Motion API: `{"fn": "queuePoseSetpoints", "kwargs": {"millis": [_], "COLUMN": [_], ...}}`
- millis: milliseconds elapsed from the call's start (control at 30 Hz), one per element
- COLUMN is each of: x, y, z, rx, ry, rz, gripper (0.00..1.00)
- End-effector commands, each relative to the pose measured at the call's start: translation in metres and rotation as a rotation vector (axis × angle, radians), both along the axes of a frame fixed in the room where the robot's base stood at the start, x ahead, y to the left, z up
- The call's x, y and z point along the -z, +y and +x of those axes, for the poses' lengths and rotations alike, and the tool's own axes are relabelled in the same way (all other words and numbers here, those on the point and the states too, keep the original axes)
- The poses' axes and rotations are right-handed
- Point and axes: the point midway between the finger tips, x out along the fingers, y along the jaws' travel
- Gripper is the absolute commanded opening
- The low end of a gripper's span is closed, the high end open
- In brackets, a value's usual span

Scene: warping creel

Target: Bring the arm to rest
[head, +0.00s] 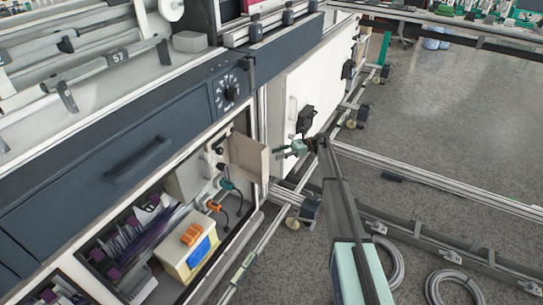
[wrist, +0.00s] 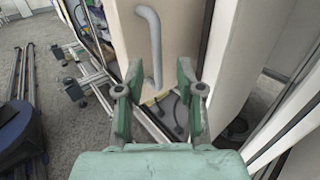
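My gripper (head: 290,149) is at the end of my raised arm, just right of a beige open cabinet door (head: 249,157) in the head view. In the wrist view my gripper (wrist: 158,72) shows two green fingers spread apart with nothing held between them. Beyond the fingers is a beige panel (wrist: 180,35) with a grey curved handle (wrist: 154,45). The handle's lower end lines up between the fingertips in the picture; I cannot tell whether they touch.
The dark machine front with a drawer handle (head: 138,158) and a dial (head: 228,93) stands left. Below it, an open compartment holds a yellowish box (head: 186,249) and cables. Floor rails (head: 440,185) and coiled hoses (head: 452,287) lie right. Grey floor (head: 450,110) is clear at upper right.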

Motion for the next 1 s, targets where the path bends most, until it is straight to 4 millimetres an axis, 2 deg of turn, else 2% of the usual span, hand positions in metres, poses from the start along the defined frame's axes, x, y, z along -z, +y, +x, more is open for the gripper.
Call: {"fn": "queuePoseSetpoints", "kwargs": {"millis": [100,200,633,767,900,967,1000], "x": [0.000,0.000,0.000,0.001,0.017,0.030,0.046], "y": [-0.015,-0.021,-0.022,-0.022,-0.019,-0.017,-0.017], "z": [0.007,0.009,0.009,0.011,0.012,-0.001,-0.018], "rx": [0.008,0.010,0.011,0.019,0.054,0.063,0.063], "ry": [-0.001,-0.001,-0.003,-0.051,-0.194,-0.287,-0.353], "rz": [-0.002,-0.003,-0.002,0.013,-0.026,-0.081,-0.131], "gripper": [0.37,0.37,0.37,0.37,0.37,0.37,0.37]}}
